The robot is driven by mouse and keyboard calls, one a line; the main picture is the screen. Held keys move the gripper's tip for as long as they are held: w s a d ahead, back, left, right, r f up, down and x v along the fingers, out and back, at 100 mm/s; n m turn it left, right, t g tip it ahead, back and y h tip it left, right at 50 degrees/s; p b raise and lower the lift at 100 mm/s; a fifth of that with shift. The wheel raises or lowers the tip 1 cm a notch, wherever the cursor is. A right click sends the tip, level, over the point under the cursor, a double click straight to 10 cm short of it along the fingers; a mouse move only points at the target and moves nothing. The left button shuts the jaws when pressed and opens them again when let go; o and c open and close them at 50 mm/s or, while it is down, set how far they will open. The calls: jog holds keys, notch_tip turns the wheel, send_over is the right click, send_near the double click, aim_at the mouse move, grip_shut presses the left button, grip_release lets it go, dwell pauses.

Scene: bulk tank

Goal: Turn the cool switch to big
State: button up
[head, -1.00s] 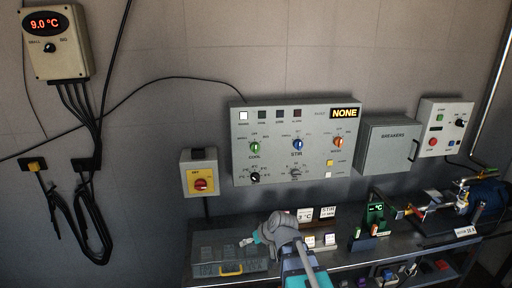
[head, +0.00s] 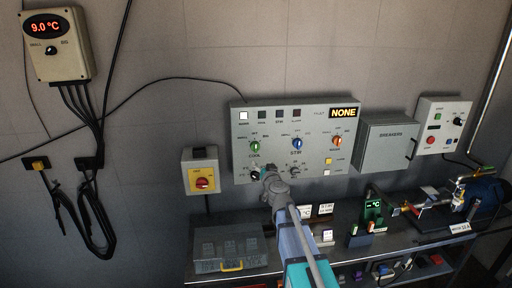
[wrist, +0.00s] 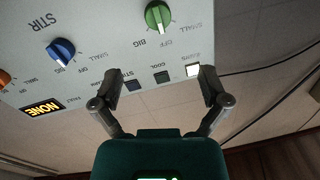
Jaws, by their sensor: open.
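The cool switch is a green knob (head: 255,146) at the left of the grey control panel (head: 243,176), labelled COOL, with small, off and big marks. In the head view its pointer seems to stand near upright, toward off. It also shows at the top of the upside-down wrist view (wrist: 158,16), with OFF and BIG printed close by. My gripper (wrist: 160,82) is open and empty, its fingers spread apart below the knob in that picture. In the head view my gripper (head: 270,172) is in front of the panel's lower left, below the green knob and not touching it.
A blue STIR knob (head: 297,143) and an orange knob (head: 337,141) sit to the right on the panel. A yellow box with a red knob (head: 203,183) hangs at the left. A grey toolbox (head: 230,247) stands on the bench below.

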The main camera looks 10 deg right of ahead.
aim_at(257, 149)
jog(key=shift+w+d, duration=0.1)
jog(key=shift+d, duration=0.05)
jog(key=shift+w, duration=0.1)
jog(key=w, duration=0.9)
jog(key=w+a, duration=0.1)
jog(key=w, duration=0.3)
jog(key=shift+w+a, duration=0.1)
jog(key=shift+w, duration=0.2)
jog(key=c, duration=1.2)
jog(key=shift+o, duration=0.2)
